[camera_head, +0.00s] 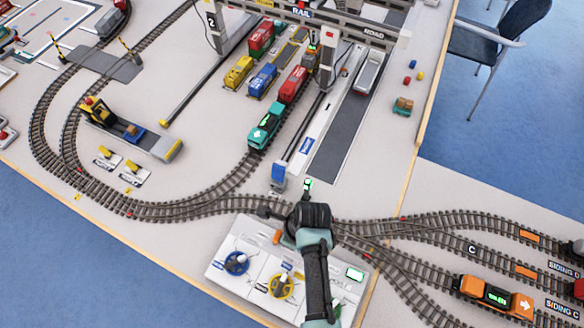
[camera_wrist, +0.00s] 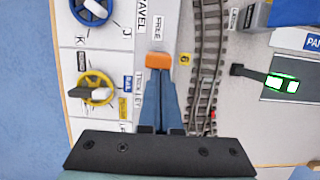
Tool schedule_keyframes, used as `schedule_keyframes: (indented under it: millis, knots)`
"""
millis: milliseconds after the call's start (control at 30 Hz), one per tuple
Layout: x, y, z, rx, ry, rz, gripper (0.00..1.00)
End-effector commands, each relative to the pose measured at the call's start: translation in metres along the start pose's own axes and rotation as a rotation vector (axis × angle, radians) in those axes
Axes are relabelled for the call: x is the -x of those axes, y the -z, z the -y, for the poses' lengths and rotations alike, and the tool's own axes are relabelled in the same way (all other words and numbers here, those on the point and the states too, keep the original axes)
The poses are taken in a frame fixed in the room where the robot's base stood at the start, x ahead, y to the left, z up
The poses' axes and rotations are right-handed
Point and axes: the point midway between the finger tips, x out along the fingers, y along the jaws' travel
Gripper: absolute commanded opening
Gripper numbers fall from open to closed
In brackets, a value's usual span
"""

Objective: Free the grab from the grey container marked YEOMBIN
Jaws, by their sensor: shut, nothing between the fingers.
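My gripper (camera_wrist: 159,82) is shut and empty over the control panel (camera_wrist: 108,25). In the wrist view its fingertips are beside an orange lever handle (camera_wrist: 160,60), below the FREE label; contact is unclear. The handle also shows in the head view (camera_head: 277,237), beside my arm. A yellow wheel (camera_wrist: 97,88) and a blue wheel (camera_wrist: 92,8) are left of my fingers. Under the crane (camera_head: 300,12), a small greyish block (camera_head: 310,62) with a green light above it stands behind a red container. I cannot read YEOMBIN anywhere or make out the grab clearly.
Red, yellow and blue containers (camera_head: 263,80) stand under the crane. A pale grey body (camera_head: 368,72) sits on the road lane. A small post with a lit green light (camera_head: 307,185) stands close beyond my wrist. Curved tracks (camera_head: 180,210) pass behind the panel.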

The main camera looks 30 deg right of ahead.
Motion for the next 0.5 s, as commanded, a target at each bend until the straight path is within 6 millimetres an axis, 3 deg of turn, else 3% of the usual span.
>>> schedule_keyframes:
  millis: [300,500]
  knots:
    - [-0.003,-0.026,0.0,0.006,0.001,-0.266,0.0]
    - [-0.002,-0.022,0.0,-0.002,-0.001,-0.256,0.0]
